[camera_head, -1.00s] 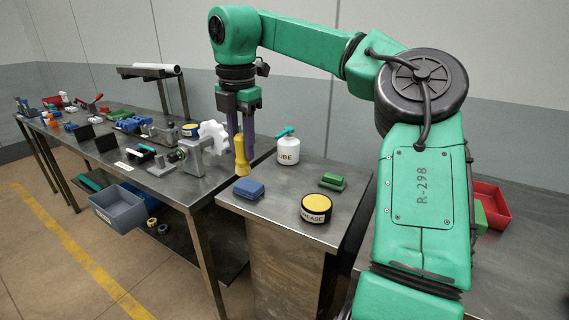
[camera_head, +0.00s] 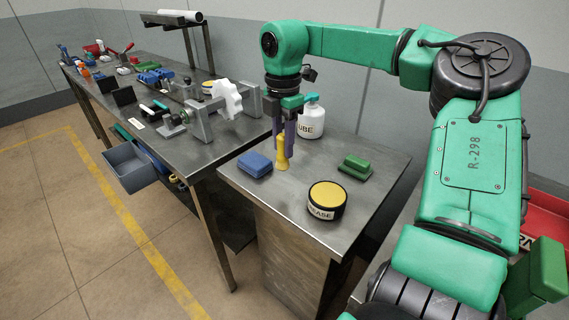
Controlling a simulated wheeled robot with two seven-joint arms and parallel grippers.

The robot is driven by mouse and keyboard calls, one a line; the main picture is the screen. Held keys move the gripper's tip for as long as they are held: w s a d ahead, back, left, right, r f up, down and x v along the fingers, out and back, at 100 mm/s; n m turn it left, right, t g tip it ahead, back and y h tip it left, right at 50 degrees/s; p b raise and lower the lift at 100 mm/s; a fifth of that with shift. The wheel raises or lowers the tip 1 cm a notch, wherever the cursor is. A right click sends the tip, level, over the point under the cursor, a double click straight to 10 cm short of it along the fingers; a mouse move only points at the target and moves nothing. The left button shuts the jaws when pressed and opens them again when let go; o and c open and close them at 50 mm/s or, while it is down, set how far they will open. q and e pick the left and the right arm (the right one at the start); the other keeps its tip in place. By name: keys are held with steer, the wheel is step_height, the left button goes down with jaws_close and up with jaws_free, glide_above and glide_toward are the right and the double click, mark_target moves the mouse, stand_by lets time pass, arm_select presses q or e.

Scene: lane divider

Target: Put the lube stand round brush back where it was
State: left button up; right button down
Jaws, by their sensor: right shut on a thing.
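My right gripper (camera_head: 285,128) points straight down over the lube stand (camera_head: 315,160), a metal-topped bench at centre. It is shut on the round brush (camera_head: 282,154), a small yellow piece held upright below the dark fingers. The brush's flared lower end is at or just above the stand top; I cannot tell if it touches. It is right of a blue block (camera_head: 255,164) and behind a grease tin (camera_head: 326,199) with a yellow top. The white lube bottle (camera_head: 311,121) stands behind the gripper, partly hidden. My left gripper is not in view.
A green block (camera_head: 355,167) lies on the stand's right side. A long workbench (camera_head: 205,150) with a clamp-like fixture (camera_head: 215,118) and several tools runs to the left. A grey bin (camera_head: 137,167) hangs at its front. A red tray (camera_head: 545,222) is at far right.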

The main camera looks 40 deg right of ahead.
mark_target(284, 166)
step_height(284, 166, down, 7)
steer(key=shift+d+f, duration=0.1)
steer(key=shift+f, duration=0.1)
steer(key=c, duration=0.6)
jaws_free()
steer(key=shift+r, duration=0.15)
step_height(284, 166, up, 12)
steer(key=shift+r, duration=0.1)
